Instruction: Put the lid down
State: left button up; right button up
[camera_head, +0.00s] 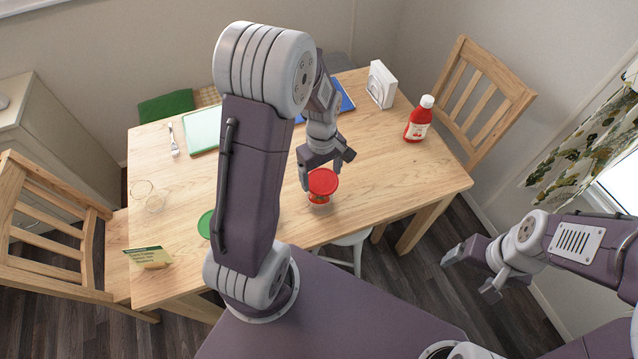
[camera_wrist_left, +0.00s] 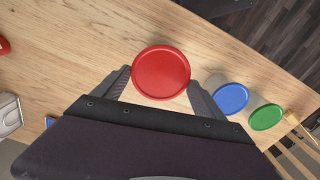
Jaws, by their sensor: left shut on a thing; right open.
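My left gripper (camera_head: 322,174) is shut on a round red lid (camera_head: 324,181), one finger on each side of its rim. In the left wrist view the lid (camera_wrist_left: 161,72) lies flat between the fingertips (camera_wrist_left: 160,88). Directly below it in the head view is a small jar (camera_head: 318,199) with red and green on its side, near the table's front edge. I cannot tell whether the lid touches the jar or is held just above it. My right gripper (camera_head: 472,274) is open and empty, off the table's right front side.
A green-lidded jar (camera_wrist_left: 265,117) and a blue-lidded one (camera_wrist_left: 229,98) stand near the table (camera_head: 400,185) edge. A ketchup bottle (camera_head: 418,120), napkin holder (camera_head: 381,84), glasses (camera_head: 147,195) and a card (camera_head: 148,258) stand farther off. The table right of the lid is clear.

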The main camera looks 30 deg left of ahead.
aim_at(319, 180)
pick_arm(q)
jog(key=shift+s+a+f, duration=0.15)
jog(key=shift+a+f, duration=0.1)
notch_tip(319, 180, down, 4)
jog(key=shift+r, duration=0.15)
jog(key=shift+f+b, duration=0.3)
jog(key=shift+b, duration=0.1)
